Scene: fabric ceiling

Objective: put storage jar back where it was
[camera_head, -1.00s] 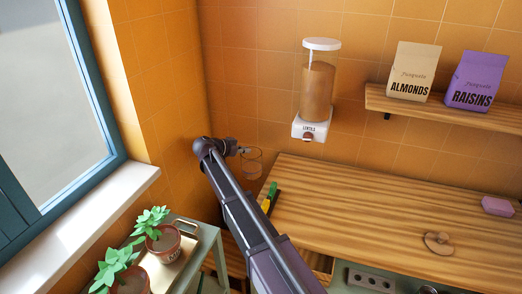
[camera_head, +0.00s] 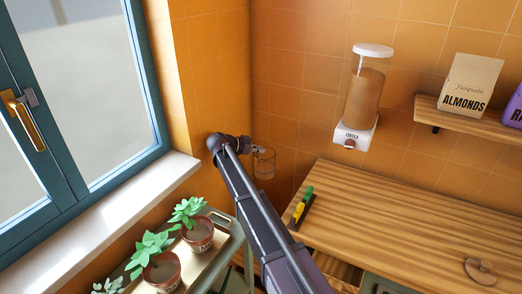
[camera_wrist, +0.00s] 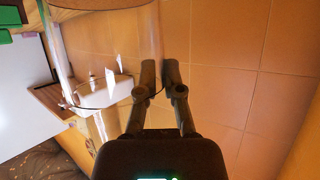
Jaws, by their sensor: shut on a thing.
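The storage jar (camera_head: 265,165) is a clear, see-through glass cylinder. In the head view it hangs in the air by the tiled corner, left of the wooden counter's end. My gripper (camera_head: 247,149) is at its upper left side. In the wrist view the large clear jar (camera_wrist: 105,45) fills the upper middle, and my gripper (camera_wrist: 160,80) is shut on it at its right edge. The jar looks empty. A round wooden lid (camera_head: 480,271) with a knob lies on the counter.
The wooden counter (camera_head: 400,220) is mostly bare, with green and yellow items (camera_head: 302,205) at its left end. A filled dispenser (camera_head: 366,95) hangs above it. A shelf (camera_head: 465,112) holds an almonds bag (camera_head: 471,82). Potted plants (camera_head: 197,235) stand below the window sill (camera_head: 120,222).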

